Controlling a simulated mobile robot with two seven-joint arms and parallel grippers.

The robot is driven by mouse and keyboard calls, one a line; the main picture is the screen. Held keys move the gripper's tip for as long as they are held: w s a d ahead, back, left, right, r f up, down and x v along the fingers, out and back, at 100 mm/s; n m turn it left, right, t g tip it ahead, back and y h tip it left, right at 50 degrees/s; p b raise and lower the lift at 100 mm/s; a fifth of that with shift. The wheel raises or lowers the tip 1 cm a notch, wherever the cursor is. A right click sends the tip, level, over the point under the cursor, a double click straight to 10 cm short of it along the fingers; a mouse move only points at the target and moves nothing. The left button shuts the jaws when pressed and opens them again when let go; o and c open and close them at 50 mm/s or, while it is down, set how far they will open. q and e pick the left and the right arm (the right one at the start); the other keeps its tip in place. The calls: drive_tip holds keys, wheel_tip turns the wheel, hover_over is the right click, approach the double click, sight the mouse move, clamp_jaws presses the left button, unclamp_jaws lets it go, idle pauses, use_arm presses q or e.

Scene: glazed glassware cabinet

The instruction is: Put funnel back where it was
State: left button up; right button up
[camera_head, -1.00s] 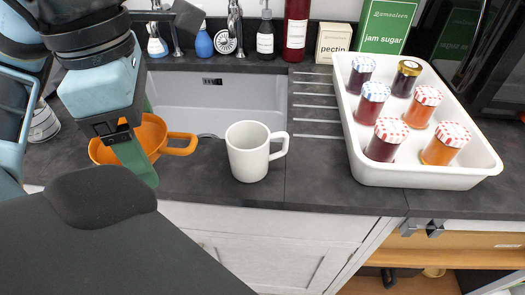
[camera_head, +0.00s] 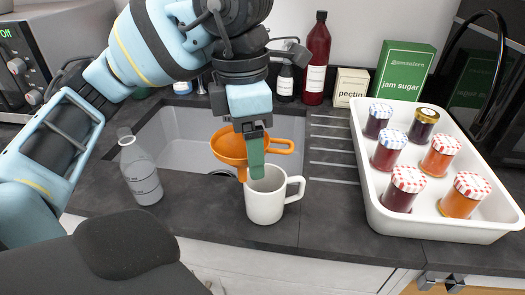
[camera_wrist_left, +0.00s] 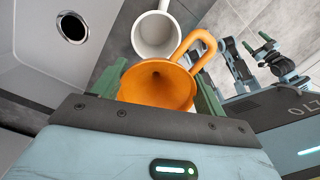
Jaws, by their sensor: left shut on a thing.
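My left gripper (camera_head: 256,170) is shut on the orange funnel (camera_head: 230,147) and holds it up at the sink's front edge. The funnel's spout points down, and its loop handle sticks out to the right. The white mug (camera_head: 262,205) stands upright on the counter, its handle to the right. In the head view the spout end overlaps the mug's left rim; I cannot tell whether it touches. In the left wrist view the funnel (camera_wrist_left: 157,86) lies between the green fingers, with the mug (camera_wrist_left: 155,35) beyond it.
A clear bottle (camera_head: 140,172) stands left of the mug. The sink (camera_head: 178,140) lies behind. A white tray (camera_head: 425,221) of several jam jars is at right, with a pectin box (camera_head: 350,87) and green sugar box (camera_head: 405,68) behind. Dark counter between mug and tray is clear.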

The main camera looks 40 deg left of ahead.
use_arm(q)
drive_tip(key=shift+w+d+f, duration=0.1)
drive_tip(key=shift+w, duration=1)
drive_tip(key=shift+w+f, duration=0.2)
drive_tip(key=shift+w, duration=0.05)
wheel_tip(320, 180, down, 3)
drive_tip(key=shift+f, duration=0.1)
drive_tip(key=shift+f, duration=0.55)
drive_tip(key=o, duration=0.9)
drive_tip(key=shift+o, duration=0.2)
